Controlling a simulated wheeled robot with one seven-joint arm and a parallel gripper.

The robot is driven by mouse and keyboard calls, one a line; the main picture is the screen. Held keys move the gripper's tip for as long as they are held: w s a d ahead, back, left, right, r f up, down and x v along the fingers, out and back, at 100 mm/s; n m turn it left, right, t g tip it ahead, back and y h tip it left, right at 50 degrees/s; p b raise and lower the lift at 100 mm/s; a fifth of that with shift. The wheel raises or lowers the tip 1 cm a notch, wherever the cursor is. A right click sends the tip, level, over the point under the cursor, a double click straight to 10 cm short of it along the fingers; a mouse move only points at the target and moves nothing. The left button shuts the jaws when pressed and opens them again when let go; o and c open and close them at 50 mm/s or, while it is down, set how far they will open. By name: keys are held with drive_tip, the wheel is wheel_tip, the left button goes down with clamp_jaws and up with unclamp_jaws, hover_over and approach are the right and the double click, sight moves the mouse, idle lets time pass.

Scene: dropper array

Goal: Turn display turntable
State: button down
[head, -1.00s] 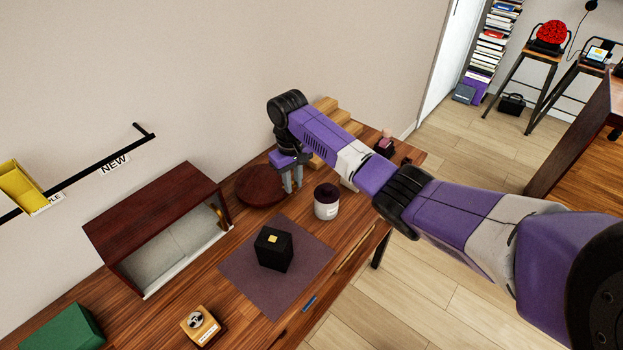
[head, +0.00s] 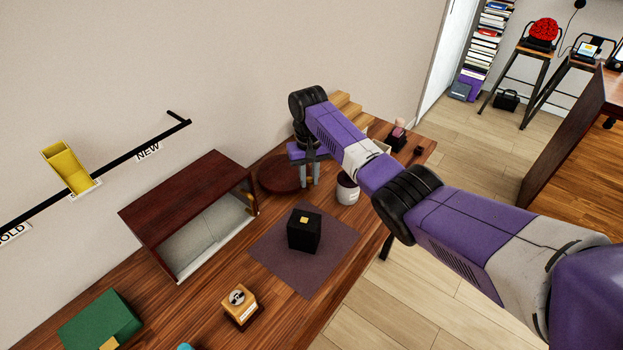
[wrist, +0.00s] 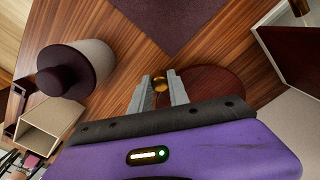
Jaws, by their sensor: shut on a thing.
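The display turntable is a dark red-brown round disc (head: 280,176) lying on the wooden table near the wall, partly hidden behind my gripper in the head view. It also shows in the wrist view (wrist: 212,84). My gripper (head: 309,184) points down at the disc's right side in the head view. In the wrist view its two grey fingers (wrist: 160,82) are shut on a small gold knob (wrist: 160,85) at the disc's edge.
A white jar with a dark lid (head: 347,190) stands close to my gripper. A dark wood display case (head: 190,205) is left of the disc. A black box (head: 304,232) sits on a purple mat (head: 330,260). Wooden steps (head: 347,105) stand behind my wrist.

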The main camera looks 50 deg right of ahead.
drive_tip(key=shift+w+r, duration=0.15)
drive_tip(key=c, duration=1.3)
unclamp_jaws()
drive_tip(key=shift+o, duration=0.2)
drive_tip(key=shift+r+b, duration=0.5)
drive_tip(key=shift+r, duration=3.35)
